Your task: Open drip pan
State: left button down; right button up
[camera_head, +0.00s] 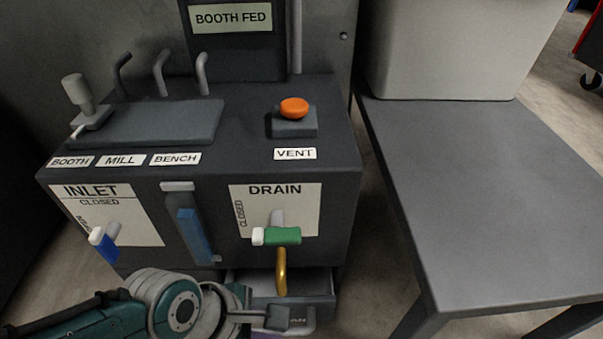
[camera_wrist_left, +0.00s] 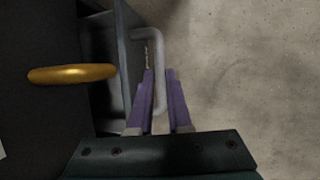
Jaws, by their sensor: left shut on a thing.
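The drip pan (camera_head: 318,297) is a grey drawer low in the dark cabinet, under the brass drain spout (camera_head: 282,271). It stands partly out, with some of its inside showing. Its pale U-shaped handle (camera_wrist_left: 159,48) is on its front panel (camera_wrist_left: 124,45) in the left wrist view. My left gripper (camera_wrist_left: 160,78) has purple fingers on either side of the handle bar and is shut on it. In the head view, my left gripper (camera_head: 268,333) is at the bottom edge, largely hidden by its own wrist. My right gripper is in neither view.
The cabinet front carries a green drain lever (camera_head: 283,236), a blue inlet lever (camera_head: 106,246) and a blue vertical handle (camera_head: 193,230). An orange vent button (camera_head: 294,108) is on top. A grey table (camera_head: 490,190) stands at the right. Bare floor (camera_wrist_left: 250,80) lies before the pan.

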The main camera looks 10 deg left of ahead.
pick_arm(q)
jog(key=s+d+p, duration=0.2)
jog(key=s, duration=0.7)
jog(key=shift+s+d+p, duration=0.25)
jog(key=shift+d+p, duration=0.15)
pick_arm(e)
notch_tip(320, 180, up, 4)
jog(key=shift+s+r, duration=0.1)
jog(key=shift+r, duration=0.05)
pick_arm(q)
jog(key=shift+w, duration=0.1)
jog(key=c, duration=0.8)
grip_release()
jog(key=shift+c, duration=0.2)
